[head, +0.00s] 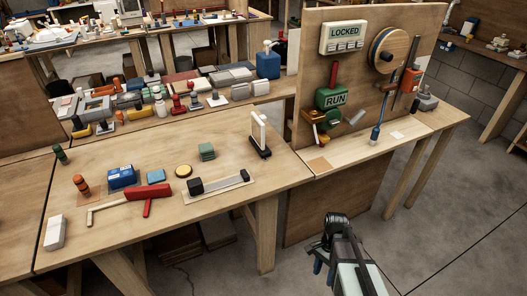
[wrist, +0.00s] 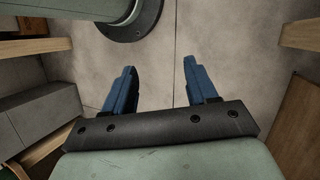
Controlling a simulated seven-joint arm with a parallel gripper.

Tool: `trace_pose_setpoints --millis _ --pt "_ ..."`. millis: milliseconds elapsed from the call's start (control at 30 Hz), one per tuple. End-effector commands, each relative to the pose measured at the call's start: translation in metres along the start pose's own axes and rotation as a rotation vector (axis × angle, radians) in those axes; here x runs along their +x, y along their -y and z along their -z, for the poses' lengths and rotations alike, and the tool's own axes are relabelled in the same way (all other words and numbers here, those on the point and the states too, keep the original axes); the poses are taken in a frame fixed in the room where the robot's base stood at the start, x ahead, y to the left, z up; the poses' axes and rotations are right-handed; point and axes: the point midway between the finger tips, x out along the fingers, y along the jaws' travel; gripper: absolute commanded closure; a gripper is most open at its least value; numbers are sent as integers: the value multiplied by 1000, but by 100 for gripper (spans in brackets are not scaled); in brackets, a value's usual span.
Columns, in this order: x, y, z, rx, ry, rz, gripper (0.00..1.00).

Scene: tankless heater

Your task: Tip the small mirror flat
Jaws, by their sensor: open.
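A small upright white panel on a dark base, which looks like the small mirror (head: 259,130), stands near the right end of the front workbench. It is upright; whether its face is reflective is too small to tell. My gripper (head: 325,270) is low at the bottom of the head view, over the floor, in front of the bench and well apart from the mirror. In the wrist view my gripper (wrist: 160,85) shows two blue fingers spread wide with only floor between them. The mirror is not seen in the wrist view.
The workbench (head: 110,232) also holds a red tool (head: 148,195), a black-and-pale block (head: 215,184), a blue box (head: 122,177) and several small items. An upright board (head: 310,70) with a green RUN box (head: 333,97) stands right of the mirror. Bare wood surrounds the mirror's base.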

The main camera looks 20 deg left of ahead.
Motion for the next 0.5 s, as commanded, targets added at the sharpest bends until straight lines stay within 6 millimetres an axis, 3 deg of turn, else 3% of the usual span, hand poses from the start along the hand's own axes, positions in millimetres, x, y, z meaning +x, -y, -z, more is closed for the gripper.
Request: trace_pose_setpoints --millis 33,500 --pt "-17 11 -3 25 -8 6 43" --pt "-163 81 -62 286 -49 49 43"
